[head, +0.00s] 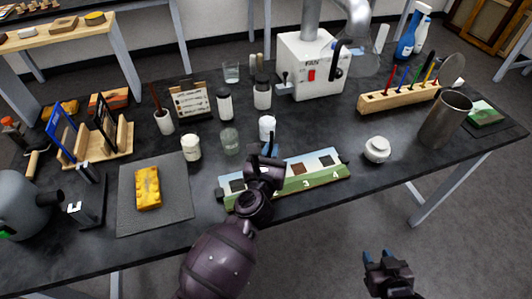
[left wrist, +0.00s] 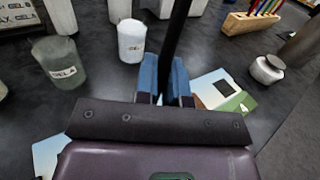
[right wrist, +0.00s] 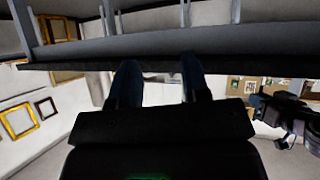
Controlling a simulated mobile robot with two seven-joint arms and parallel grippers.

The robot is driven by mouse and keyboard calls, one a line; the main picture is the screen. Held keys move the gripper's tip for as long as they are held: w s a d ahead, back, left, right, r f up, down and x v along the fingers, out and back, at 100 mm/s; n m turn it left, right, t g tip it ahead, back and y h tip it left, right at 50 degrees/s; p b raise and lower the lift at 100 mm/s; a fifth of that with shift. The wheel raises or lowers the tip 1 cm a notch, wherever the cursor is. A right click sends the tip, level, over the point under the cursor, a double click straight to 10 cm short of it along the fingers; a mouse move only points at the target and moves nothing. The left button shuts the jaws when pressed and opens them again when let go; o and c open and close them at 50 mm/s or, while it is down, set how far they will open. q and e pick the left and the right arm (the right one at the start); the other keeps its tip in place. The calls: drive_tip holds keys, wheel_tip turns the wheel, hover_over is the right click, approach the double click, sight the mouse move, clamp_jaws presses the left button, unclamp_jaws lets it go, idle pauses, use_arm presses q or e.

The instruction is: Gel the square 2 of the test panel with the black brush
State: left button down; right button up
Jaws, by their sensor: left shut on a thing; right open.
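The test panel (head: 318,178) lies near the table's front edge, with labels 3 and 4 readable; it also shows in the left wrist view (left wrist: 246,101). My left gripper (head: 264,164) is over the panel's middle-left part and hides square 2 in the head view. It is shut on the black brush (left wrist: 178,42), whose dark shaft rises between the fingers in the left wrist view. The brush's bristles are hidden, so I cannot tell whether they touch the panel. The jar marked GEL A (left wrist: 62,62) stands behind the panel. My right gripper (head: 376,257) is open and empty before the table.
A white jar (head: 267,127) stands just behind my left gripper. A white lidded pot (head: 377,149) and a metal cup (head: 446,118) are to the right. A yellow sponge (head: 148,187) lies on a grey mat (head: 178,203) to the left. The fan unit (head: 316,70) stands behind.

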use_arm(q)
drive_tip(key=shift+d, duration=0.2)
drive_tip(key=shift+s+a, duration=0.1)
drive_tip(key=shift+a, duration=0.25)
drive_tip(key=shift+s+a+p, duration=0.25)
drive_tip(key=shift+a+p, duration=0.3)
drive_tip(key=shift+a, duration=0.35)
wheel_tip(320, 180, up, 4)
drive_tip(key=p, duration=0.4)
use_arm(e)
wheel_tip(320, 180, up, 5)
drive_tip(key=shift+s+r, duration=0.1)
